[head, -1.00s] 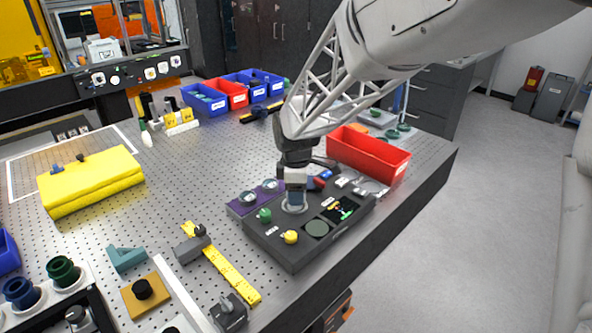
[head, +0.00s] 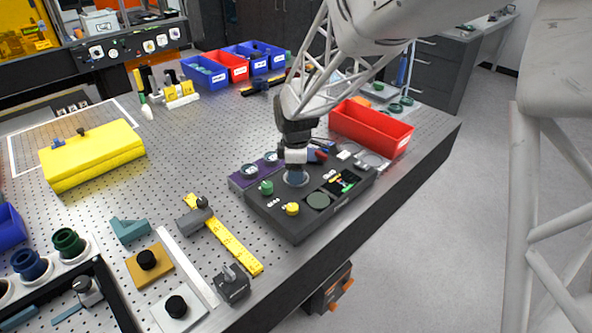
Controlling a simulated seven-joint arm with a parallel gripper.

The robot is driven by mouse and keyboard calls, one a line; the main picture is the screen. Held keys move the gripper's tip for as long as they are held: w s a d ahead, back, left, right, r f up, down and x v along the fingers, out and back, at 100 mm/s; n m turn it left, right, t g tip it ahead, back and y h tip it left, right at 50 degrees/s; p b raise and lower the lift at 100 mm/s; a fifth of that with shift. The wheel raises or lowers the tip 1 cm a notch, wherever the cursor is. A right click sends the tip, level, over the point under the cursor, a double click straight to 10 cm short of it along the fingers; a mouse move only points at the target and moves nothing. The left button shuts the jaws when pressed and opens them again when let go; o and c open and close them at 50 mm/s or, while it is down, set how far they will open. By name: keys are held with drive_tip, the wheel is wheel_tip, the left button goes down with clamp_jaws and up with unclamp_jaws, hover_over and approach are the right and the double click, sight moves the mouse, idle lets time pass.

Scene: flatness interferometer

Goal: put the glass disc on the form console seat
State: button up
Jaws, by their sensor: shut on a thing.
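The form console (head: 290,228) is a dark box near the table's right front edge. On its top are a green knob (head: 266,187), a yellow knob (head: 292,209), a dark round pad (head: 318,200) and a small lit screen (head: 343,184). Whether the disc touches the seat is hidden.
A purple rack (head: 238,183) with round clear-topped pieces stands against the console's left side. A red bin (head: 372,130) is close behind right.

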drive_tip(key=shift+f, duration=0.5)
drive_tip(key=shift+f, duration=0.1)
drive_tip(key=o, duration=0.9)
drive_tip(key=shift+s+f, duration=0.1)
drive_tip(key=shift+f, duration=0.1)
drive_tip(key=shift+c, duration=0.2)
drive_tip(key=shift+o, duration=0.5)
drive_tip(key=shift+s+f, duration=0.15)
drive_tip(key=shift+f, duration=0.1)
wheel_tip(320, 180, up, 14)
drive_tip(key=shift+w, duration=0.25)
drive_tip(key=shift+s+d, duration=0.1)
